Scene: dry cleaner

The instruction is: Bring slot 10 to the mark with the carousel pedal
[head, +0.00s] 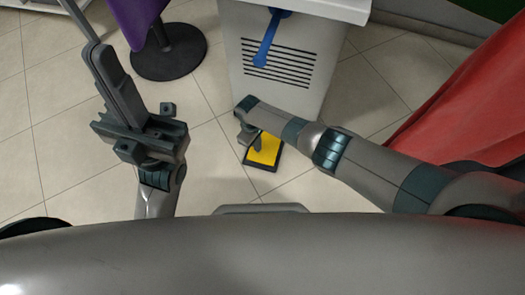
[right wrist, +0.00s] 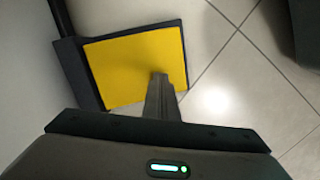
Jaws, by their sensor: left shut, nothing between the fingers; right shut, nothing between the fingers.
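The pedal (head: 268,153) is a yellow plate in a dark frame on the floor, at the foot of a pale cabinet. It also shows in the right wrist view (right wrist: 125,62). My right gripper (head: 257,149) is shut and empty, pointing down over the pedal. In the right wrist view its fingertips (right wrist: 159,78) overlap the right part of the yellow plate; I cannot tell whether they touch it. My left gripper (head: 98,52) is shut and empty, raised at the left, away from the pedal. No carousel slots, numbers or mark are in view.
The pale cabinet (head: 305,95) has black vent slits and a blue lever (head: 267,45). Red cloth (head: 462,105) hangs at the right. A round black base (head: 170,58) with purple cloth (head: 138,18) stands at the upper left. The tiled floor left of the pedal is clear.

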